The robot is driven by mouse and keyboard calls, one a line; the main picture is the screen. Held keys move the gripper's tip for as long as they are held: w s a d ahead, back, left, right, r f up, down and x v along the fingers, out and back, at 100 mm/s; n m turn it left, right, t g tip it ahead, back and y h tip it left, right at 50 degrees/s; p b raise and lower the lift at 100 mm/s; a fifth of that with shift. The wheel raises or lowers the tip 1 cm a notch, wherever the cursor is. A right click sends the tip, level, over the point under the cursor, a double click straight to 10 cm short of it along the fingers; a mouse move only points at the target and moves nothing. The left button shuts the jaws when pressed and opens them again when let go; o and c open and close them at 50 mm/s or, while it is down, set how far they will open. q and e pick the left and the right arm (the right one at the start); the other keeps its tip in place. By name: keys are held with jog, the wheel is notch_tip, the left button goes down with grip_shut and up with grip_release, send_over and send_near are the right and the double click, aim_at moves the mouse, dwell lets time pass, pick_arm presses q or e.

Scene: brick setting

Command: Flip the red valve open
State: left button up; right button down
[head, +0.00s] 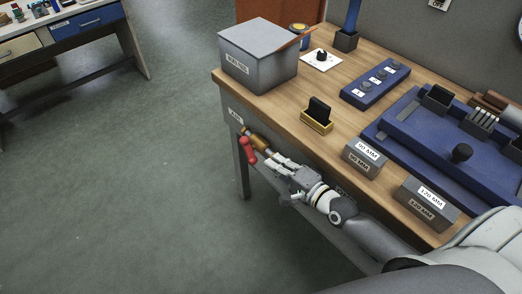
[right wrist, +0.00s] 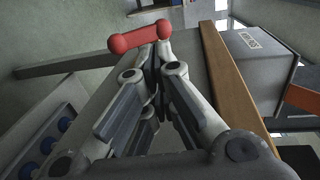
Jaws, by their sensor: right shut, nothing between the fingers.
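The red valve handle (head: 247,150) is on a brass-coloured valve body (head: 259,142) at the front side of the workbench, near its left corner. My right gripper (head: 275,161) is shut and empty, just right of the handle in the head view. In the right wrist view the red handle (right wrist: 138,37) lies across the picture just beyond the shut fingertips (right wrist: 157,62). I cannot tell whether the fingertips touch it. The fingers hide most of the valve body there. My left gripper is not in view.
The wooden workbench (head: 330,140) carries a grey lidded box (head: 262,72), a black item in a yellow holder (head: 317,122), grey blocks (head: 365,165) and a blue fixture (head: 400,150). Blue knobs (right wrist: 47,145) show in the right wrist view. The floor left of the bench is clear.

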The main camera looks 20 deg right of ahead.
aim_at(248, 140)
jog(key=x, duration=0.9)
jog(key=shift+w+a+f, duration=0.1)
jog(key=shift+w, duration=0.3)
jog(key=shift+r+p, duration=0.25)
jog(key=shift+p, duration=0.3)
jog(key=shift+w+a+r+g+h+p, duration=0.1)
jog(key=shift+w+g+h+p, duration=0.15)
jog(key=shift+g+p, duration=0.55)
jog(key=p, duration=0.2)
jog(key=shift+w+r+p, duration=0.1)
jog(key=shift+w+p, duration=0.15)
jog(key=shift+p, duration=0.1)
jog(key=shift+w+a, duration=0.3)
jog(key=shift+w, duration=0.35)
jog(key=shift+w+a, duration=0.15)
jog(key=shift+w, duration=0.2)
jog(key=shift+w+a+f+b, duration=0.15)
jog(key=shift+w+f+b, duration=0.2)
